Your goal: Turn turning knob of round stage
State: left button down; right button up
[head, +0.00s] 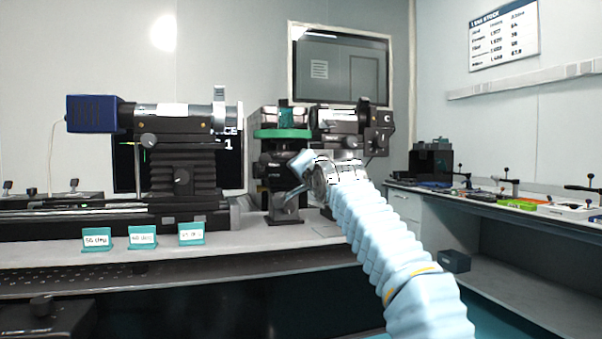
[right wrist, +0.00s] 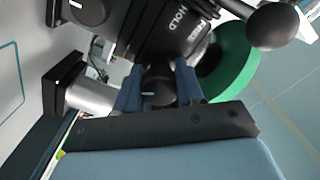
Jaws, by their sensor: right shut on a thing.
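The round stage shows as a green disc (head: 283,133) on a black mount at the centre of the head view. Its green rim also shows at the right in the right wrist view (right wrist: 232,70). My right gripper (right wrist: 158,88) is shut on a dark turning knob (right wrist: 160,92), with one blue finger on each side of it. In the head view my right arm reaches to the front of the stage, and its own wrist hides the knob and fingertips. My left gripper is not in view.
A black optical unit with a blue end (head: 94,114) stands left of the stage. Several small teal label cards (head: 142,238) stand along the bench front. A black ball-ended lever (right wrist: 272,24) is near the gripper. A side bench (head: 500,205) with tools is at the right.

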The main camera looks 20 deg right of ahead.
jog(key=shift+a+f+m, duration=0.1)
jog(key=shift+f+m, duration=0.1)
jog(key=shift+m, duration=0.3)
jog(key=o, duration=1)
jog(key=shift+o, duration=0.2)
jog(key=shift+r, duration=0.1)
jog(key=s+b, duration=0.8)
jog(key=s, duration=0.5)
jog(key=shift+s+d, duration=0.3)
jog(key=shift+s, duration=0.1)
